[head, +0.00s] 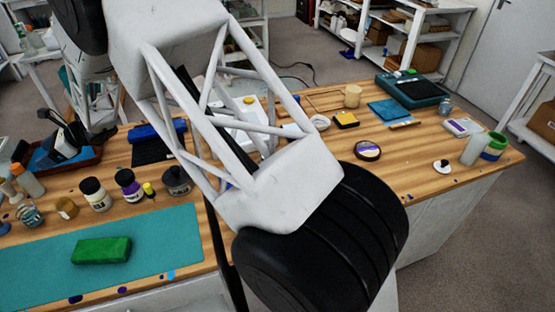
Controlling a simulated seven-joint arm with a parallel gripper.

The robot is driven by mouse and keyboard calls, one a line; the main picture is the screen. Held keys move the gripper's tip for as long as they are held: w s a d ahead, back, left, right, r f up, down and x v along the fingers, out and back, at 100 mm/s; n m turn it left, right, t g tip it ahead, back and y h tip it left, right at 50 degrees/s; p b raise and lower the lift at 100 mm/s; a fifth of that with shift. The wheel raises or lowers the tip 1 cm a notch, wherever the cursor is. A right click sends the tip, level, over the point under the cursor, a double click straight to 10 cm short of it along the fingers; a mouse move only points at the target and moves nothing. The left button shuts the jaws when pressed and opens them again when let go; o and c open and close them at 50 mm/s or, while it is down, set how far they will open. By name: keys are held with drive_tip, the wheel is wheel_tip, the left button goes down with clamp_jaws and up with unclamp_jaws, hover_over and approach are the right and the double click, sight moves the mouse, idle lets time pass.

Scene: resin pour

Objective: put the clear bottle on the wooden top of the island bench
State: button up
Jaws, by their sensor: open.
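The island bench has a striped wooden top (420,185) that runs across the head view, with white sides below. I cannot pick out the clear bottle with certainty. A pale greyish bottle or cylinder (474,150) leans or stands near the right end of the top, beside a green-and-blue roll. A small pale jar (445,106) stands at the far right edge. A translucent bottle with an orange cap (28,181) stands at the left end. My arm's white frame and black joint cover the middle of the bench.
A teal mat (170,235) with a green block (102,250) lies at the front left. Several paint jars (95,193) stand behind it. A dark teal case (413,90) sits at the far right. Bare wood shows right of my arm.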

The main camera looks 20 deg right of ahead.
drive_tip(key=s+d+r+n+h, duration=0.25)
drive_tip(key=s+d+r, duration=0.25)
drive_tip(key=d, duration=0.5)
drive_tip(key=s+d+r+n+h, duration=0.1)
drive_tip(key=s+d+r+n, duration=0.3)
drive_tip(key=d, duration=0.7)
drive_tip(key=s+d+r+n+h, duration=0.2)
drive_tip(key=s+d+r, duration=0.35)
drive_tip(key=d, duration=0.45)
drive_tip(key=s+d+n+t+h, duration=0.3)
drive_tip(key=s+d+n+h, duration=0.5)
drive_tip(key=s+d, duration=2.1)
drive_tip(key=shift+d+r+t+h, duration=0.15)
drive_tip(key=shift+d+t+h, duration=0.15)
drive_tip(key=shift+d+h, duration=0.45)
